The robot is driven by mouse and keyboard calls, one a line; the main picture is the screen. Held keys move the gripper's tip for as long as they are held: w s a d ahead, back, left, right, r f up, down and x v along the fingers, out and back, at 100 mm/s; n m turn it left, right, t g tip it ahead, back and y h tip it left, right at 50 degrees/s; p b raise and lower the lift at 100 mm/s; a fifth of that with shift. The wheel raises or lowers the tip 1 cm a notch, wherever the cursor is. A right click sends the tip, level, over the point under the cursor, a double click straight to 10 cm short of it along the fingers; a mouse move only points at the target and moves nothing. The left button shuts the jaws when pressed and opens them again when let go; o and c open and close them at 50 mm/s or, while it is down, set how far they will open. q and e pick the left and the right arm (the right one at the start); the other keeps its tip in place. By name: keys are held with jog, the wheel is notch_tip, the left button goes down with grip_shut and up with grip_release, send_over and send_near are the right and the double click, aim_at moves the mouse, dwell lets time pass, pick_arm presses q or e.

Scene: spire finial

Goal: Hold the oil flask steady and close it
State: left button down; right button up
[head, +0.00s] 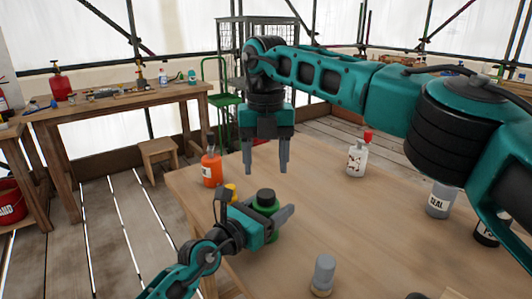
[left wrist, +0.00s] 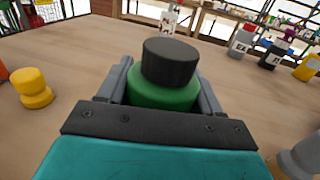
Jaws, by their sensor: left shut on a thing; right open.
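The oil flask is a green bottle (head: 267,203) standing on the wooden table, with a wide black cap (head: 265,195) on top. My left gripper (head: 270,215) is shut on the flask's green body. In the left wrist view the flask (left wrist: 163,97) sits between the two grey fingers, and the black cap (left wrist: 170,62) rests on its shoulder. I cannot tell how tight the cap is. My right gripper (head: 266,168) is open and empty, pointing down above the table behind the flask, apart from the cap.
An orange bottle (head: 211,169) and a small yellow knob-shaped piece (head: 231,192) stand left of the flask. A white bottle with red top (head: 357,160), a grey bottle (head: 440,200) and a grey-topped piece (head: 323,272) stand to the right. The table's middle is clear.

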aim_at(266, 193)
jog(key=n, duration=0.5)
jog(key=shift+r+n, duration=0.2)
jog(key=shift+n, duration=0.2)
jog(key=n, duration=0.5)
jog(key=shift+r, duration=0.15)
jog(key=n, duration=0.5)
jog(key=shift+r, duration=0.2)
jog(key=n, duration=0.4)
jog(key=shift+r, duration=0.1)
jog(key=shift+f, duration=4)
